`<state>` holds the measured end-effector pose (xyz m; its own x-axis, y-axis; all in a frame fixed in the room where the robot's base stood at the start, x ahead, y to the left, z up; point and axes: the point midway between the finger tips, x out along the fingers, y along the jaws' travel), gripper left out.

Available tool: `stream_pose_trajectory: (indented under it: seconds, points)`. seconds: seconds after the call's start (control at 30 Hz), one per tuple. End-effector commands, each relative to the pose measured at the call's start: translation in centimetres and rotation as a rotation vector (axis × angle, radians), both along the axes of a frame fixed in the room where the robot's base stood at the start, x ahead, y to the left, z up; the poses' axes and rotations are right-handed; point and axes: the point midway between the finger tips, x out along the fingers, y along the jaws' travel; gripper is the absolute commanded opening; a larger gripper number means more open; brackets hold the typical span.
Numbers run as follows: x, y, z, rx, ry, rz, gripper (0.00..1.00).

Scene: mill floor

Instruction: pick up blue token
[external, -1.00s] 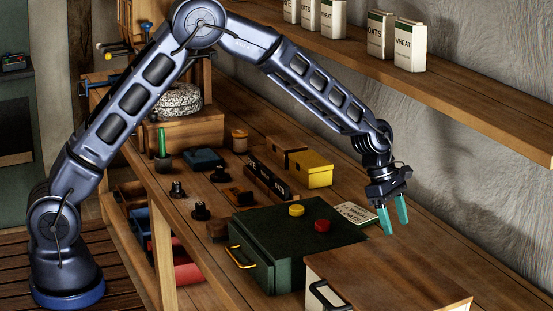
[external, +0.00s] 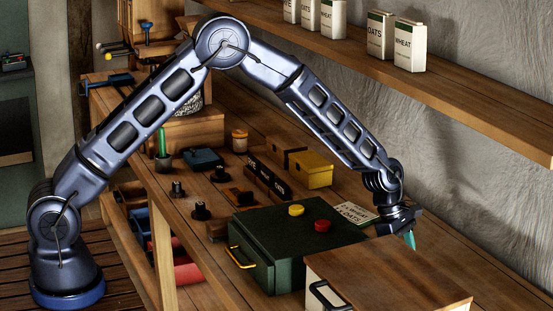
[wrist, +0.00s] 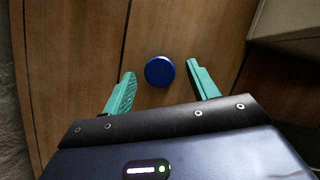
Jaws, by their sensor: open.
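The blue token (wrist: 159,71) is a round disc lying flat on the wooden bench top in the wrist view. It sits just beyond and between the two teal fingertips of my gripper (wrist: 163,80), touching neither. My gripper is open and empty. In the external view my gripper (external: 410,240) points down behind the wooden-topped box, and the token is hidden there.
A wooden-topped box (external: 395,275) stands in front of my gripper. A dark green box (external: 270,245) with a yellow token (external: 296,210) and a red token (external: 322,226) on it is to the left. A shelf (external: 460,95) runs above along the wall.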

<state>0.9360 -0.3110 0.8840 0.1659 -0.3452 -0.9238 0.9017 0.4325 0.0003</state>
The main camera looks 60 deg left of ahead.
Motion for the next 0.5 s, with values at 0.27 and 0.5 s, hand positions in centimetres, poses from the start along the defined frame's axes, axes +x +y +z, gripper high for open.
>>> stream_pose_trajectory:
  seconds: [0.27, 0.5]
  points:
    - [-0.02, 0.02, 0.01, 0.000, 0.000, 0.000, 0.22]
    - [-0.02, 0.02, 0.01, 0.000, 0.000, 0.000, 0.11]
